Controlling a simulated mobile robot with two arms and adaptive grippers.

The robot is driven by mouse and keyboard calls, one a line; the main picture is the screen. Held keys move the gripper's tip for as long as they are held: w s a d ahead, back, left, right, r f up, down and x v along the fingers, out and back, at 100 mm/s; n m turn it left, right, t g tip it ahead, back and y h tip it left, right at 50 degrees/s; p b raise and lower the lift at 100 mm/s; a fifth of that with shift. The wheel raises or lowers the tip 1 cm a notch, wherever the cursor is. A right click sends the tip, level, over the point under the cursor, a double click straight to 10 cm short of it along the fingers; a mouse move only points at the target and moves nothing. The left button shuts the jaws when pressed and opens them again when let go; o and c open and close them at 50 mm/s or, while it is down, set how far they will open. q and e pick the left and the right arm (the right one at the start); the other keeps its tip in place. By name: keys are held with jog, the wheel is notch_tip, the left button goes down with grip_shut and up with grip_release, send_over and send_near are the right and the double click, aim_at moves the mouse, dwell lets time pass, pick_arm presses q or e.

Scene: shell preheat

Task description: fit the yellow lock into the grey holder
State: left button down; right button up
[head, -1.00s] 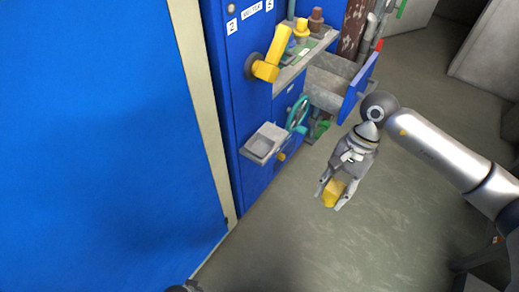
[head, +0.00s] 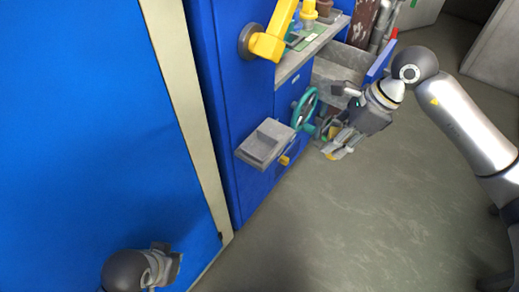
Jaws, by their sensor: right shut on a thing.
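The grey holder (head: 262,148) is a small box-like bracket that sticks out from the front of the blue cabinet, left of the teal handwheel. My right gripper (head: 338,151) is to the right of the holder, in front of the cabinet and apart from it. It is shut on the yellow lock (head: 335,155), of which only a small bit shows between the fingers. My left gripper (head: 170,264) is low at the left, in front of the blue panel. Its fingers are too unclear to tell open from shut.
The teal handwheel (head: 304,108) lies between the holder and my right gripper. A yellow lever (head: 272,39) juts out above the holder. A shelf (head: 312,45) with small parts and an open drawer (head: 345,60) are above. The floor (head: 350,225) is clear.

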jog(key=shift+w+a, duration=0.15)
jog(key=shift+w, duration=0.05)
jog(key=w+a, duration=0.1)
jog(key=a, duration=0.4)
jog(key=w+a, duration=0.1)
jog(key=a, duration=0.5)
jog(key=w+a, duration=0.2)
jog(key=a, duration=0.4)
jog(key=shift+a+f+b, duration=0.1)
jog(key=shift+f+b, duration=0.55)
jog(key=shift+f, duration=1.15)
pick_arm(q)
jog(key=shift+f, duration=0.4)
pick_arm(e)
jog(key=shift+f+b, duration=0.3)
jog(key=o, duration=1.1)
pick_arm(q)
jog(key=shift+w+d+r+t, duration=0.15)
jog(key=shift+w+t, duration=0.15)
jog(key=shift+w, duration=0.3)
jog(key=shift+w+d+f+t, duration=0.15)
jog(key=shift+w+t, duration=0.15)
jog(key=shift+w, duration=0.25)
pick_arm(e)
jog(key=shift+o, duration=0.2)
pick_arm(q)
jog(key=shift+r, duration=0.15)
